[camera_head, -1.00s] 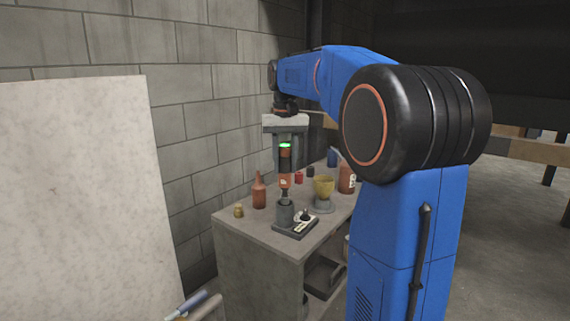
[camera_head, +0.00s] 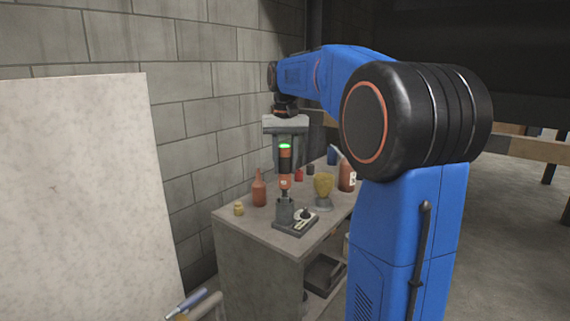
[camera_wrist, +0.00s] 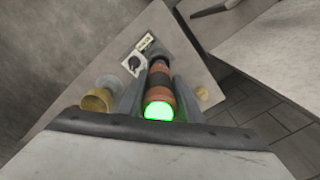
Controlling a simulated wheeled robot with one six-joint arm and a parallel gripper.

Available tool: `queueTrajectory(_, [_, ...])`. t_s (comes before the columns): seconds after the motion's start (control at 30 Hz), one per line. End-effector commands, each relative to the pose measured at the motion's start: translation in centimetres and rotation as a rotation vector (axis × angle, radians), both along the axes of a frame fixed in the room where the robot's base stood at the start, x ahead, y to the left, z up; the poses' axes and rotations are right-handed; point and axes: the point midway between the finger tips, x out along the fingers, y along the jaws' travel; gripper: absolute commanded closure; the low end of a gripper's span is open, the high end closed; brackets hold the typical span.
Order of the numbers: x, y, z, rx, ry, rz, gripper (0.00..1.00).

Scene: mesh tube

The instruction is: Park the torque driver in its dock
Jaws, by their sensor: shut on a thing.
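The torque driver (camera_head: 285,172) is upright, with a black and orange body and a lit green top. My gripper (camera_head: 287,160) is shut on its upper body. In the wrist view the driver (camera_wrist: 159,88) stands between the two fingers (camera_wrist: 158,102), green end towards the camera. The dock (camera_head: 295,220) is a dark base with a grey cup at its left and a pale label and black knob at its right. The driver's lower end is at the cup; how deep it sits in the cup I cannot tell.
The grey cabinet top (camera_head: 258,232) also holds a brown bottle (camera_head: 259,190), a small yellow piece (camera_head: 239,209), a yellow cup (camera_head: 323,186) right of the driver, and another brown bottle (camera_head: 347,176). A pale board (camera_head: 85,190) leans at the left.

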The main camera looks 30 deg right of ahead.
Motion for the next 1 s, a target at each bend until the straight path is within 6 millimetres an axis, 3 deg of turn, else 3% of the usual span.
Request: queueTrajectory(1.0, [-0.03, 0.00, -0.87, 0.000, 0.000, 0.000, 0.95])
